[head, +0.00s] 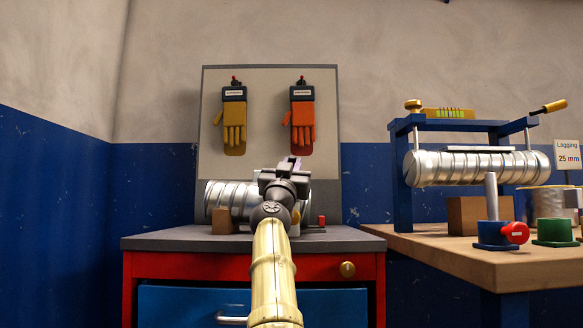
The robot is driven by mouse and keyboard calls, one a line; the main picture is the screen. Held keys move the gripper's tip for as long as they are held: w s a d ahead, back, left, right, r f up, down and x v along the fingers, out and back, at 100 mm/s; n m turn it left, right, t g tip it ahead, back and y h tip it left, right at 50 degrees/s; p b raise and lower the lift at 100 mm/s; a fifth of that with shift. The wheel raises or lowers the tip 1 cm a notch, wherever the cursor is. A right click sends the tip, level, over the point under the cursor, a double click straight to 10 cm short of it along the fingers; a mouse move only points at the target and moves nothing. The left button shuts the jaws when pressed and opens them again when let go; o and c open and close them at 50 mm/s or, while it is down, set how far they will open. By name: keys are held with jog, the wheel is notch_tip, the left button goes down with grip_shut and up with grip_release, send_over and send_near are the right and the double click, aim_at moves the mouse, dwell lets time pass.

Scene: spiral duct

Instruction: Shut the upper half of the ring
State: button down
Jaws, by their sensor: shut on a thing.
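A silver spiral duct (232,194) lies on the grey top of the red cabinet (190,238), with its left part in view. My gripper (287,172) is raised at the duct's right part, seen from behind, and hides much of it. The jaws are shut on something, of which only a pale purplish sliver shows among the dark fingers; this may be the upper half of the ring. The ring's lower half and its hinge cannot be made out behind my gripper and wrist.
A wooden block (222,221) stands before the duct's left end, and a small red part (321,220) at its right. A back panel (268,110) holds two gloves. At right, a wooden bench (450,246) carries a blue frame (403,180), another duct (475,167) and coloured fittings.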

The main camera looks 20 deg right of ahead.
jog(key=shift+f, duration=0.15)
jog(key=c, duration=1.3)
grip_release()
